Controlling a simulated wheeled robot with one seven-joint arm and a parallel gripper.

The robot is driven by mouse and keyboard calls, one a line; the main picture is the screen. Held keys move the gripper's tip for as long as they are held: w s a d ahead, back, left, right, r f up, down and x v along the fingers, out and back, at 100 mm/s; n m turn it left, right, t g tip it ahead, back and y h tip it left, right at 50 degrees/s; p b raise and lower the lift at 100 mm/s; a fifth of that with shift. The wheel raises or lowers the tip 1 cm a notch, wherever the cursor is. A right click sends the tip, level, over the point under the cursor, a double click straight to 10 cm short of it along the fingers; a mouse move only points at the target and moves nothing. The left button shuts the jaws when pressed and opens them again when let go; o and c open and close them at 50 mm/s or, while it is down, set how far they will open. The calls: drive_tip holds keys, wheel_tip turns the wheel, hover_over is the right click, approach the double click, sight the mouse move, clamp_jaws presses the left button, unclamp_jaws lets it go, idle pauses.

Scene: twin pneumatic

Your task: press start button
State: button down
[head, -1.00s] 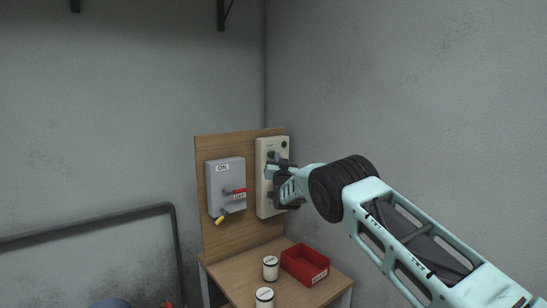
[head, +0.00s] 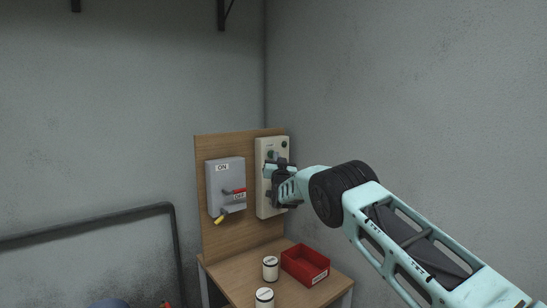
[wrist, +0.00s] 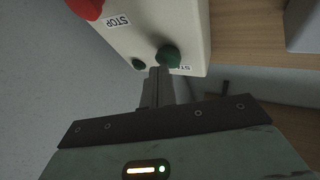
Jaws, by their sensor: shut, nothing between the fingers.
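A beige control box (head: 263,207) is mounted upright on a wooden board; it also shows in the wrist view (wrist: 165,22). In the wrist view, a round green button (wrist: 168,56) sits at the box's lower edge beside a partly hidden label that looks like START. A red button (wrist: 85,8) sits by a STOP label (wrist: 117,20). A small dark knob (wrist: 138,64) is left of the green button. My gripper (wrist: 158,72) is shut and empty, its fingertips just below the green button; I cannot tell whether they touch. In the head view my gripper (head: 278,163) covers part of the box.
A grey switch box (head: 225,178) with ON and OFF labels and a red lever (head: 236,190) is left of the control box. Below, a small table (head: 236,285) holds a red bin (head: 304,265) and two white containers (head: 270,268). A wall stands close on the right.

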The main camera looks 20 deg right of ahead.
drive_tip(key=shift+s, duration=0.1)
drive_tip(key=shift+s+d+b, duration=0.25)
drive_tip(key=shift+s+b, duration=0.35)
drive_tip(key=shift+s, duration=0.2)
drive_tip(key=s+b, duration=0.1)
drive_tip(key=s+d+b, duration=0.1)
drive_tip(key=s, duration=0.1)
drive_tip(key=s+b, duration=0.1)
drive_tip(key=shift+s+d, duration=0.25)
drive_tip(key=shift+s, duration=0.1)
idle(0.3)
